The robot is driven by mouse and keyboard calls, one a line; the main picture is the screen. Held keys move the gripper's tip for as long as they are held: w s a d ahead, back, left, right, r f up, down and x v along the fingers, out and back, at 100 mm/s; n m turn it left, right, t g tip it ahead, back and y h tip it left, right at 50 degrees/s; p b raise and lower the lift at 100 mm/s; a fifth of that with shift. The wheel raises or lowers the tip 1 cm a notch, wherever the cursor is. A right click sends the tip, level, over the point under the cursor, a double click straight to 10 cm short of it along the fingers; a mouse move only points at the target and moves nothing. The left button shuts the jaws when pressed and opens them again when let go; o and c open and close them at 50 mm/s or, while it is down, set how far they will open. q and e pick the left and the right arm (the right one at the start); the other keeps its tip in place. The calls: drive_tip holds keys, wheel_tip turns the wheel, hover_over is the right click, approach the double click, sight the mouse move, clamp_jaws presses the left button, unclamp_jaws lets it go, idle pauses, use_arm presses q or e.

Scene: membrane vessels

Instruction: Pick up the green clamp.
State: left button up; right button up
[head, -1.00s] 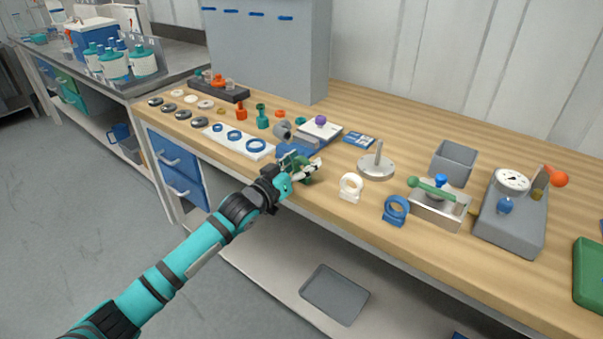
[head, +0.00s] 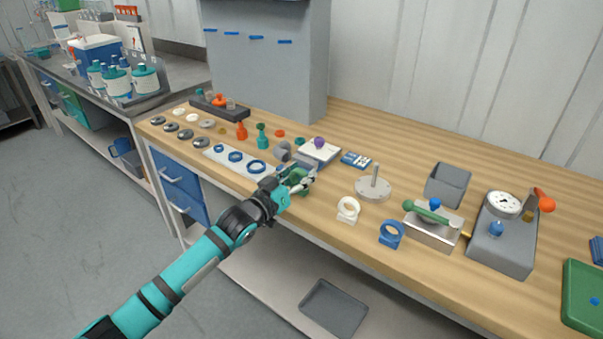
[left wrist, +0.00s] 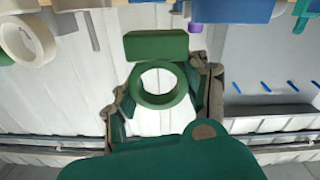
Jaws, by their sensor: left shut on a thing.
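The green clamp (left wrist: 156,46), a ring on a block-shaped foot, fills the middle of the left wrist view between my finger pads. In the head view the clamp (head: 297,187) is small and partly covered by my left gripper (head: 301,181), near the front edge of the wooden bench. My left gripper is shut on the clamp's ring. I cannot tell whether its foot touches the bench. My right gripper is not in view.
A white clamp (head: 347,211) and a blue clamp (head: 391,236) stand to the right along the bench (head: 300,226). A metal disc with a post (head: 373,189) is behind them. A white strip with blue rings (head: 222,156) lies to the left.

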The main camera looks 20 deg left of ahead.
use_arm(q)
drive_tip(key=s+p, duration=0.3)
drive_tip(key=s, duration=0.1)
drive_tip(key=s+r+p, duration=0.1)
drive_tip(key=s+p, duration=0.2)
drive_tip(key=s, duration=0.2)
drive_tip(key=s+p, duration=0.3)
drive_tip(key=s, duration=0.2)
drive_tip(key=shift+a+r, duration=0.1)
drive_tip(key=shift+r, duration=0.05)
drive_tip(key=shift+s, duration=0.7)
drive_tip(key=shift+c, duration=0.2)
clamp_jaws()
drive_tip(key=s+d+r+n+y, duration=0.1)
drive_tip(key=s+d+r+y, duration=0.1)
drive_tip(key=s+d, duration=0.5)
drive_tip(key=s+a+r+n+t+y, duration=0.1)
drive_tip(key=s+a+r+n+y, duration=0.2)
drive_tip(key=s+a, duration=0.3)
drive_tip(key=s+r+y, duration=0.1)
drive_tip(key=s, duration=0.1)
drive_tip(key=shift+s, duration=0.35)
